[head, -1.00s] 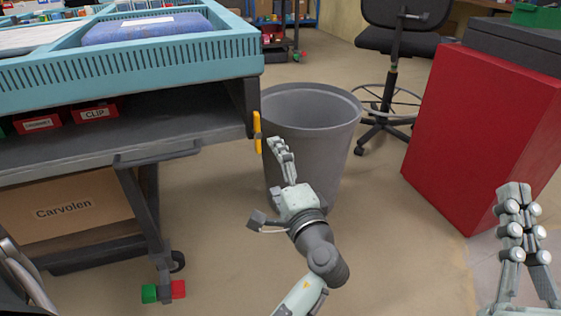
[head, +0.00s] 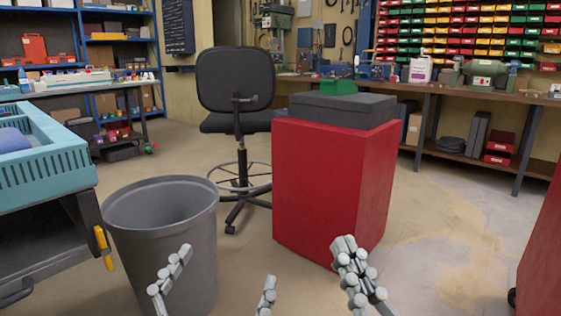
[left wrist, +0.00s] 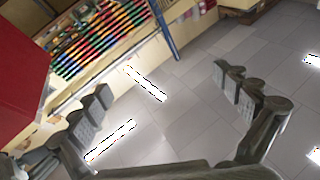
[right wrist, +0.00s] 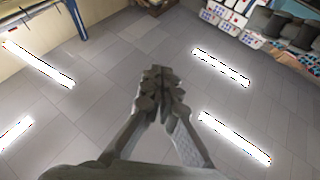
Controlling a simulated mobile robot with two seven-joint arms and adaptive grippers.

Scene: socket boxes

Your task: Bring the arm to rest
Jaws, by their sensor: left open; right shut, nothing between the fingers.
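My left gripper (head: 219,283) shows at the bottom of the head view, its two grey fingers wide apart with nothing between them. One finger overlaps the grey bin in the picture. The arms behind the grippers are mostly out of the head view.
A grey bin (head: 160,220) stands at the left beside a cart with a blue tray (head: 55,165). A red cabinet (head: 330,190) with a dark grey top stands in the middle, a black chair (head: 235,80) behind it. Floor (head: 440,240) is clear to the right.

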